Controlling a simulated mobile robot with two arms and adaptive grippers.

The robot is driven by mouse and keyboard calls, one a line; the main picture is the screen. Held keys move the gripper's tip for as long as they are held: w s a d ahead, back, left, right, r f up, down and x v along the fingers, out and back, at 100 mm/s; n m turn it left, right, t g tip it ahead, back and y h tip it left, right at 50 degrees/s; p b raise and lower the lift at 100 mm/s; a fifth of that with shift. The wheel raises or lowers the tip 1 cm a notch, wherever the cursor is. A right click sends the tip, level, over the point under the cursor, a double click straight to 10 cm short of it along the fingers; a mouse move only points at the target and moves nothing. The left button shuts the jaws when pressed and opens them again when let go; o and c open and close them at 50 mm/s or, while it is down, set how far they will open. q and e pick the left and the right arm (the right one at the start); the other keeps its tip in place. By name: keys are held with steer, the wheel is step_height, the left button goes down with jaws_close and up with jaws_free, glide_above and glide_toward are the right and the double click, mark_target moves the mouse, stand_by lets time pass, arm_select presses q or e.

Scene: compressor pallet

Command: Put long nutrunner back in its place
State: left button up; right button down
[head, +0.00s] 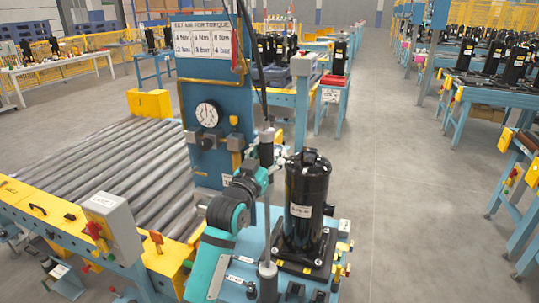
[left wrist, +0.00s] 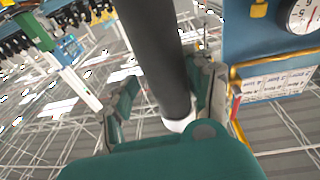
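The long nutrunner (head: 266,152) stands upright in the head view, with a dark grip at the top and a thin rod running down. A dark, thicker piece (head: 267,270) is at the rod's lower end; I cannot tell whether it is seated. My left gripper (head: 262,172) is at the dark grip. In the left wrist view, the dark grip (left wrist: 155,50) with a pale ring passes between the fingers of my left gripper (left wrist: 165,100). The fingers are apart, with a gap visible on the left side. My right gripper is not in view.
A black compressor (head: 306,195) stands on the blue pallet just right of the nutrunner. A blue panel with a gauge (head: 208,114) rises behind it. Cables hang from above. A roller conveyor (head: 110,165) lies to the left. Grey floor is clear to the right.

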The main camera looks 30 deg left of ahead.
arm_select(q)
steer(key=shift+o, duration=0.6)
steer(key=shift+f, duration=0.1)
steer(key=shift+w+f, duration=0.1)
steer(key=shift+f, duration=0.25)
steer(key=v, duration=1.2)
steer(key=shift+r, duration=0.4)
